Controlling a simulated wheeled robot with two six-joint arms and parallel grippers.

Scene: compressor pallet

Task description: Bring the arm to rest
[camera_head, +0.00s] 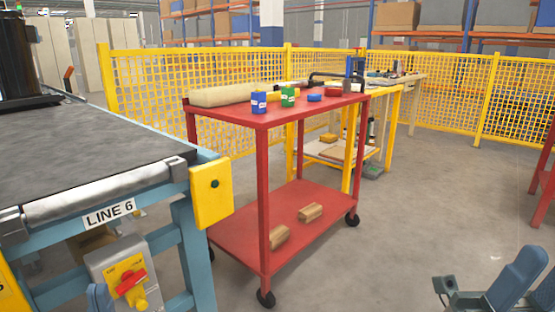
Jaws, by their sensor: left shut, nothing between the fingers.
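A blue-grey part of my left arm shows at the bottom left edge, and my left gripper (99,298) is only barely in view there. It is shut and empty, in front of the grey switch box and apart from the red cart. Blue-grey and dark parts of my right arm (518,279) show at the bottom right, over bare floor. Whether the right fingers are open or shut cannot be made out. Most of both arms lies outside the picture.
A blue-framed conveyor marked LINE 6 (110,215) stands close at left, with a yellow end plate (211,191) and a red switch (131,282). A red cart (320,214) carries small boxes and a beige roll. Yellow mesh fencing stands behind.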

